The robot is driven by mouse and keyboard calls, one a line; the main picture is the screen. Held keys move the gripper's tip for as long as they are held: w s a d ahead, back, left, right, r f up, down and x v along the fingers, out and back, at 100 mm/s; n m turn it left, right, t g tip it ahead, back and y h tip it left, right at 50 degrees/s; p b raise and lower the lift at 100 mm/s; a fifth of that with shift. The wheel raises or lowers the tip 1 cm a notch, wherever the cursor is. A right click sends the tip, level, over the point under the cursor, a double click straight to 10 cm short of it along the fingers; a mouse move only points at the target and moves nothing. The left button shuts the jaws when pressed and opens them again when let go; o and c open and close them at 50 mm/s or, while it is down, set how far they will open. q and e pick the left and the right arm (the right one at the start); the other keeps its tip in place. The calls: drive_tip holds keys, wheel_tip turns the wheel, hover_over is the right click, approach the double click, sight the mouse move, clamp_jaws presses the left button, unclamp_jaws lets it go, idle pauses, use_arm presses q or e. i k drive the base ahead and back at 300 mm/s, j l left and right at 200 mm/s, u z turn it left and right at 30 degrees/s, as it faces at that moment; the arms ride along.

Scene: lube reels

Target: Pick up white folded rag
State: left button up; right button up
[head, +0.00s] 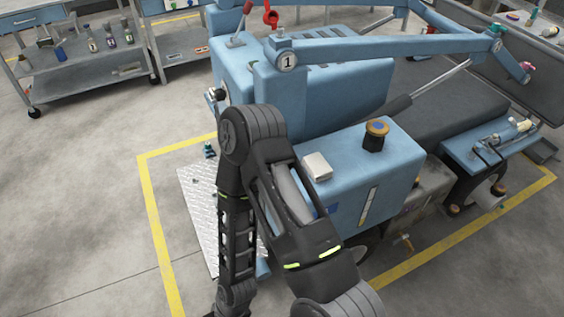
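A small white folded rag (317,166) lies on the top of a blue box-shaped tank (370,165) on the machine, near its left edge. It is close beside the raised elbow of one of my arms. The arm comes up from the bottom of the head view and bends down again past the tank's left side, covering part of it. Neither of my grippers shows in the head view.
A round black and orange cap (376,134) stands on the tank right of the rag. A blue boom (390,47) crosses above the machine. A metal tread plate (200,215) lies left of my arm. A shelf cart (80,60) with bottles stands far left. Floor at left is clear.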

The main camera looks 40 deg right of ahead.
sight(318, 169)
drive_tip(key=z, duration=3)
